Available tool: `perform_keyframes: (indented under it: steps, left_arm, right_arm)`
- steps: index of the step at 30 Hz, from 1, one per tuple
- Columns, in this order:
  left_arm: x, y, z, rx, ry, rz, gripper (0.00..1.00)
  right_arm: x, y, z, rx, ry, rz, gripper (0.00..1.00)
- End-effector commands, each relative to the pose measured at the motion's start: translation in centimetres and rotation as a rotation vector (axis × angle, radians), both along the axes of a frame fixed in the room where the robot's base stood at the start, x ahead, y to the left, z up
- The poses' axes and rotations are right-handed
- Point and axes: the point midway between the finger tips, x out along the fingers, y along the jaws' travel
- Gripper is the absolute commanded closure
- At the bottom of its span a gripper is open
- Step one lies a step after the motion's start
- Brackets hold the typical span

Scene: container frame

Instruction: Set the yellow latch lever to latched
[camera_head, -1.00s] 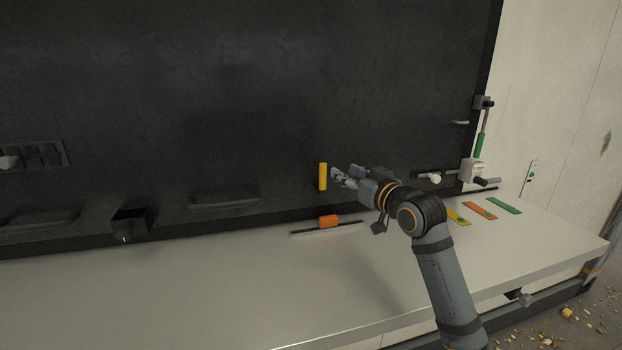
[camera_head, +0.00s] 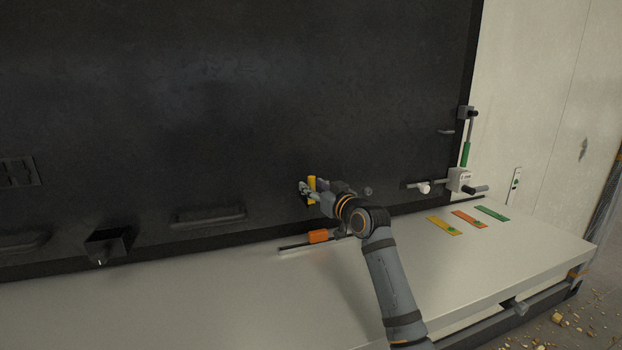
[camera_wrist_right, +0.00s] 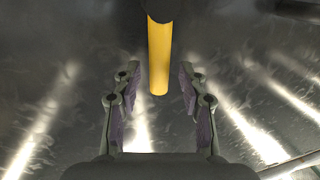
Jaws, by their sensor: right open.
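The yellow latch lever (camera_head: 312,184) stands upright against the dark panel in the head view. In the right wrist view the yellow lever (camera_wrist_right: 159,55) hangs down from the top, its lower end between the two finger pads. My right gripper (camera_head: 309,191) is at the lever, with its fingers on either side. In the right wrist view the right gripper (camera_wrist_right: 159,95) is open, with a gap between the lever and each pad. My left gripper is not in view.
An orange slider block (camera_head: 318,236) sits on a dark rail below the lever. A white bench top (camera_head: 200,300) runs along the panel. Yellow, orange and green strips (camera_head: 468,219) lie at the right, near a green-handled rod (camera_head: 465,154). Dark panel handles (camera_head: 208,217) are at the left.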

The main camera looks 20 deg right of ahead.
Motion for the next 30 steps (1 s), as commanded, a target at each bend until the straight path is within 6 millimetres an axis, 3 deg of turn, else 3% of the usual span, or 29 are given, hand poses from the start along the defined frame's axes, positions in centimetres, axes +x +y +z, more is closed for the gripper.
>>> perform_keyframes:
  steps: [6,14,23,30]
  left_arm:
    - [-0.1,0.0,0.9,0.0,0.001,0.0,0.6]
    - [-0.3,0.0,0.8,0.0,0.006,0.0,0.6]
    - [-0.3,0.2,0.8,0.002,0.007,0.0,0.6]
    - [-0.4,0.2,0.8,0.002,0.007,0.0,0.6]
  right_arm:
    - [2.0,0.4,0.1,0.0,0.0,-0.001,0.58]
    - [2.1,0.4,-0.1,-0.001,-0.001,-0.001,0.58]
    - [2.1,0.4,-0.1,-0.001,0.0,-0.001,0.99]
    - [2.1,0.4,-0.1,0.0,0.0,-0.001,1.0]
